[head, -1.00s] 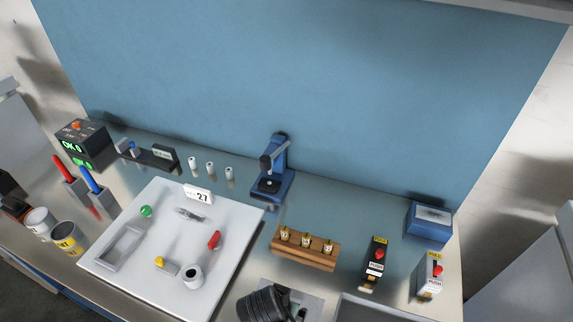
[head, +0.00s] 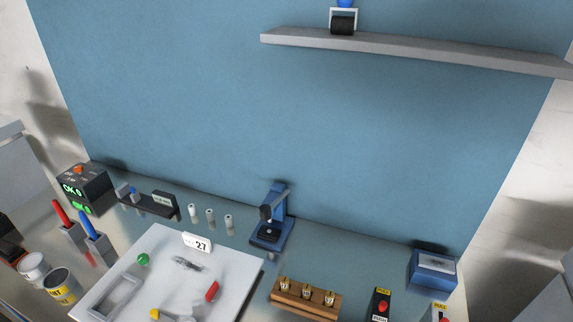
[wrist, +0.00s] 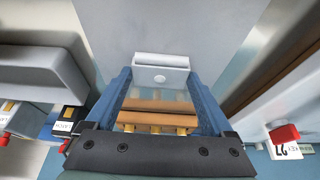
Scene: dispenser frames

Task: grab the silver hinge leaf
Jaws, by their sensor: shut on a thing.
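My gripper is not in the head view now. A different small silver piece (head: 188,264) lies on the white board (head: 225,272) below the 27 tag; its exact shape is too small to tell.
A wooden block with brass pieces (head: 305,299) stands right of the board. A blue press (head: 272,220) stands behind it. Button boxes (head: 380,303) and a blue box (head: 432,268) are at the right. A grey shelf (head: 420,52) juts from the blue wall.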

